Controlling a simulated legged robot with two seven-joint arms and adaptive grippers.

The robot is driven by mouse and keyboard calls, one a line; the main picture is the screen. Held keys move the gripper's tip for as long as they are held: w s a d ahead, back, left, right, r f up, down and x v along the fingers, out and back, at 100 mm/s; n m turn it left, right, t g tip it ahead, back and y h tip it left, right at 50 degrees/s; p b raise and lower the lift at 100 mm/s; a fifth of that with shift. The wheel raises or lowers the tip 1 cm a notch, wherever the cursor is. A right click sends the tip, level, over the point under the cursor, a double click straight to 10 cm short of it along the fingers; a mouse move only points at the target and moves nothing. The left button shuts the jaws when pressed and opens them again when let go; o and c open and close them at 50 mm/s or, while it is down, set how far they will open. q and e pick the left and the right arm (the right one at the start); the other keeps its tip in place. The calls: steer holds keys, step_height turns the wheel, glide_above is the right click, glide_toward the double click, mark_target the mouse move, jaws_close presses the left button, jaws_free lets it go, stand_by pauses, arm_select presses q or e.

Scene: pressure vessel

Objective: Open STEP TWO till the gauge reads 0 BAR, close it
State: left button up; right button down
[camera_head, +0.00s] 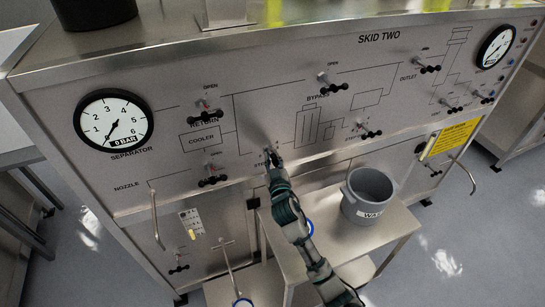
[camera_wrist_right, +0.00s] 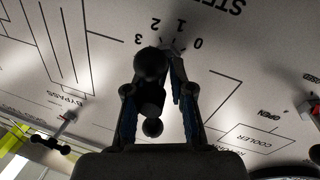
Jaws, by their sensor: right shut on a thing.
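The STEP valve's black bar handle with ball ends (camera_wrist_right: 152,100) is on the skid's front panel. In the right wrist view it sits between the fingers of my right gripper (camera_wrist_right: 160,105), which is shut on it. A dial marked 0 to 3 shows behind it. In the head view my right gripper (camera_head: 273,160) reaches up to the panel and covers the handle and part of the STEP label. The separator gauge (camera_head: 114,121) is at the left; its needle points to the lower left and its box reads 0 BAR. My left gripper is not in view.
Other black valve handles surround mine: return (camera_head: 204,120), nozzle (camera_head: 212,181), bypass (camera_head: 333,88) and outlet (camera_head: 427,69). A grey bucket (camera_head: 370,192) stands on a steel cart (camera_head: 400,221) below the panel. A second gauge (camera_head: 495,46) is at upper right.

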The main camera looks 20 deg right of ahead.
steer(key=n+p, duration=0.1)
steer(key=n, duration=0.3)
steer(key=shift+f+t, duration=0.1)
steer(key=shift+t, duration=0.3)
steer(key=n+y, duration=0.1)
steer(key=n, duration=0.2)
steer(key=shift+f+n+t+p, duration=0.1)
steer(key=shift+n+t+p, duration=0.2)
steer(key=shift+p, duration=0.1)
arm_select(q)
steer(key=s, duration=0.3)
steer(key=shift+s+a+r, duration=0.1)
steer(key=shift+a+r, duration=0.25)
arm_select(e)
steer(key=shift+a+f, duration=0.1)
steer(key=shift+f, duration=0.05)
steer(key=c, duration=1.1)
jaws_free()
steer(key=shift+o, duration=0.2)
steer(key=v, duration=1.2)
steer(key=shift+a, duration=0.1)
steer(key=shift+c, duration=0.2)
